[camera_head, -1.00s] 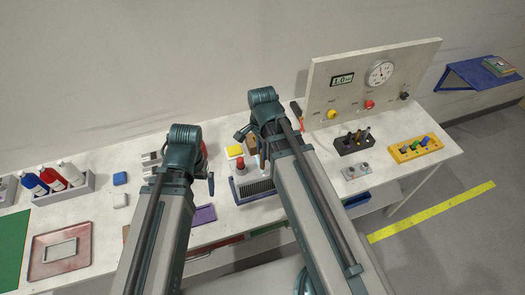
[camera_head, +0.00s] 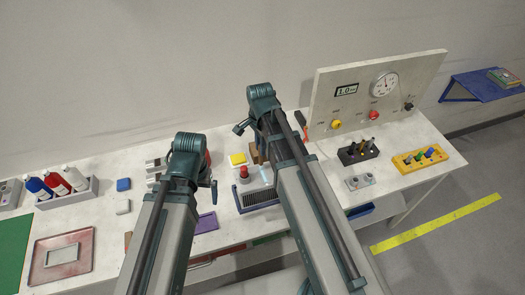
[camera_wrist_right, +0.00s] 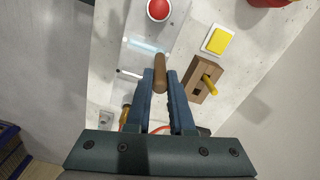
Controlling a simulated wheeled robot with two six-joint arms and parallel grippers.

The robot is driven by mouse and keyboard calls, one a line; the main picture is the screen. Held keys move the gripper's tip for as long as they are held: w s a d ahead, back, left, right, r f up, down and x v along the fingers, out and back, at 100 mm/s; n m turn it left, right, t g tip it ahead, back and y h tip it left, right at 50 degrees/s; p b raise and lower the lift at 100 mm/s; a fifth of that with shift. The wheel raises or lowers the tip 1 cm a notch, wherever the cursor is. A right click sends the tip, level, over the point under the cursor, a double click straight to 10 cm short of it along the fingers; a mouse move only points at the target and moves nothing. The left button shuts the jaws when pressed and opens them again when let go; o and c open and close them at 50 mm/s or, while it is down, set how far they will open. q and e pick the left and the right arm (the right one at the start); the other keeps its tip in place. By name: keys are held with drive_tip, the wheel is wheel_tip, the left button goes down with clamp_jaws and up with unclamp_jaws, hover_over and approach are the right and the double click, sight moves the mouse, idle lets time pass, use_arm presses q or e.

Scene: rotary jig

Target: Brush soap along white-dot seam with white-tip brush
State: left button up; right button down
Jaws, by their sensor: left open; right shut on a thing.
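My right gripper (camera_wrist_right: 160,88) is shut on a brown, rounded handle (camera_wrist_right: 160,70) over a grey plate fixture (camera_wrist_right: 178,28). The handle looks like a brush's; its tip and tip colour are hidden. A pale, glossy bluish strip (camera_wrist_right: 146,45) lies on the fixture just beyond the handle; no white dots can be made out. In the head view the fixture (camera_head: 244,203) is partly covered by my right arm, and the right jaws are hidden. My left gripper (camera_head: 212,190) is left of the fixture, mostly hidden behind its arm, with nothing seen in it.
A red knob (camera_wrist_right: 158,9) stands on the fixture. A yellow pad (camera_wrist_right: 217,40) and a wooden block (camera_wrist_right: 200,78) with a yellow peg are close on the right. A gauge panel (camera_head: 345,105), a black holder (camera_head: 345,157) and a bottle rack (camera_head: 50,201) stand further off.

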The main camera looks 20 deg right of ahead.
drive_tip(key=shift+w, duration=0.55)
drive_tip(key=shift+s, duration=1.95)
drive_tip(key=s, duration=0.3)
drive_tip(key=shift+s+d, duration=0.1)
drive_tip(key=shift+s, duration=0.3)
